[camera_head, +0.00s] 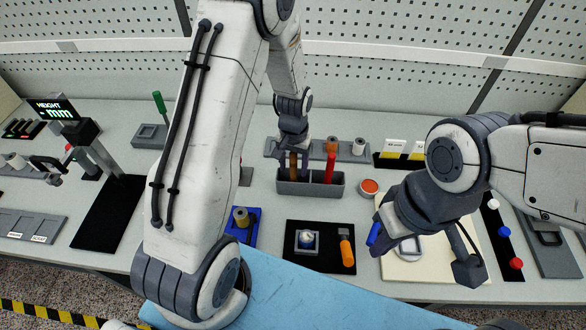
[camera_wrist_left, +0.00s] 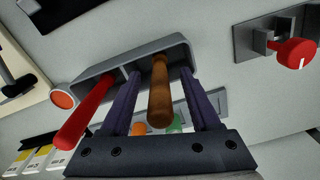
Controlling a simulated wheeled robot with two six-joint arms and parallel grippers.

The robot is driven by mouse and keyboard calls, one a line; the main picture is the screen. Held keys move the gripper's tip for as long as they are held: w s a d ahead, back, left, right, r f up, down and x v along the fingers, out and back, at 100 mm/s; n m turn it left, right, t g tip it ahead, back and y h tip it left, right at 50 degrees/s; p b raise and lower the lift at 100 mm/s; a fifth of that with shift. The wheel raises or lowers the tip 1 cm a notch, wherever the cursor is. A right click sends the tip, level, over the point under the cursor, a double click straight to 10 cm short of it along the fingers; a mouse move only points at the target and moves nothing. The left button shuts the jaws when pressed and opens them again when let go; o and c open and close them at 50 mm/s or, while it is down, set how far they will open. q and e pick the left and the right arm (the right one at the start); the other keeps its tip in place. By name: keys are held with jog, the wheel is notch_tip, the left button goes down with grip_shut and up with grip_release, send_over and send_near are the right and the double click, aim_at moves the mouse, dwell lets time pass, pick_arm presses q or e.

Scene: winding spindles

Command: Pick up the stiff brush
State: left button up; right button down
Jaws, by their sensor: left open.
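A grey holder (camera_head: 312,186) on the table holds a brown-handled tool (camera_head: 293,163) and a red-handled tool (camera_head: 331,166), both upright. Their lower ends are hidden inside it, so I cannot tell from their heads which is the stiff brush. My left gripper (camera_head: 292,170) points down over the left part of the holder. In the left wrist view its open fingers (camera_wrist_left: 160,74) stand on either side of the brown handle (camera_wrist_left: 161,100), with gaps visible. The red handle (camera_wrist_left: 85,115) is outside the fingers. My right gripper (camera_head: 385,232) is over a pale board, with a blue piece at its tip; its jaws are unclear.
An orange-red round dish (camera_head: 369,187) stands just right of the holder. A grey rack (camera_head: 345,152) with spools is behind it. A black mat (camera_head: 320,262) with an orange-handled tool (camera_head: 346,247) lies in front. A blue tray (camera_head: 241,228) is at front left.

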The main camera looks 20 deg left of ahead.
pick_arm(q)
jog(key=shift+f, duration=0.25)
grip_shut()
jog(key=shift+r, duration=0.1)
